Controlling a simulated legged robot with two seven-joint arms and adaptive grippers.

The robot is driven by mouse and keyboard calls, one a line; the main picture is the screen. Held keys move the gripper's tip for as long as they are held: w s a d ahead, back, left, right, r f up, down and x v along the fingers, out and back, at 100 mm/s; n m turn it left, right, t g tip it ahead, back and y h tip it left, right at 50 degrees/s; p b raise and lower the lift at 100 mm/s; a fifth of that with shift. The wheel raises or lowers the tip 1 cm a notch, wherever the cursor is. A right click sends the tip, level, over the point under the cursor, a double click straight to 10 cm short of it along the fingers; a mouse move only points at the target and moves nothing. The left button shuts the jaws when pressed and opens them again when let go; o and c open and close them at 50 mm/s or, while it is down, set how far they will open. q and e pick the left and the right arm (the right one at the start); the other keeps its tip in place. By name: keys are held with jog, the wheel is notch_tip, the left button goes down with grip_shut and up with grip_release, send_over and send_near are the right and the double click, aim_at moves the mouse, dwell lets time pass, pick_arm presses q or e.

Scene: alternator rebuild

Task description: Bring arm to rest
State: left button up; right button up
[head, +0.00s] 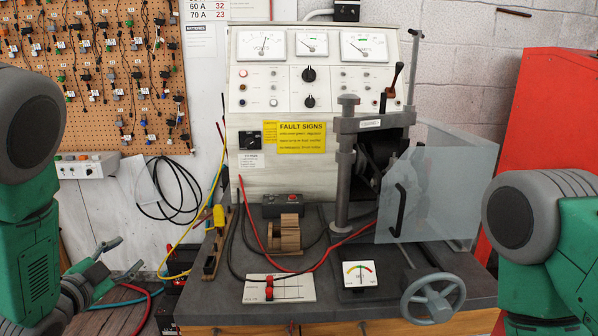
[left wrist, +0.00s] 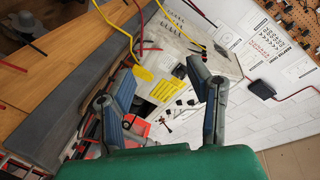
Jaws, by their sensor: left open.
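My left gripper (head: 122,257) is at the lower left of the head view, left of the test bench (head: 350,262) and apart from it. Its two fingers are spread, with nothing between them. In the left wrist view, the open fingers of the left gripper (left wrist: 162,82) frame part of a pale panel with a yellow label behind them. My right arm shows only as a grey and green link at the right edge of the head view. The right gripper is out of the picture.
The bench carries a meter panel (head: 312,95), a clear guard (head: 425,195), a handwheel (head: 433,297) and a small wooden-looking block (head: 285,236). Red, yellow and black cables hang near its left edge. A red cabinet (head: 548,125) stands at the right.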

pick_arm(q)
jog(key=s+d+f+n+g+y, duration=0.3)
jog(key=s+f+n+g, duration=0.45)
jog(key=s+f, duration=1.15)
jog(key=s+d+f+n+g, duration=0.1)
jog(key=s+f+g, duration=0.3)
jog(key=s, duration=0.5)
jog(key=s+d+f+n+g, duration=0.2)
jog(key=s+d+f+g, duration=0.2)
jog(key=s, duration=0.6)
jog(key=shift+s+h, duration=0.2)
jog(key=shift+h, duration=0.1)
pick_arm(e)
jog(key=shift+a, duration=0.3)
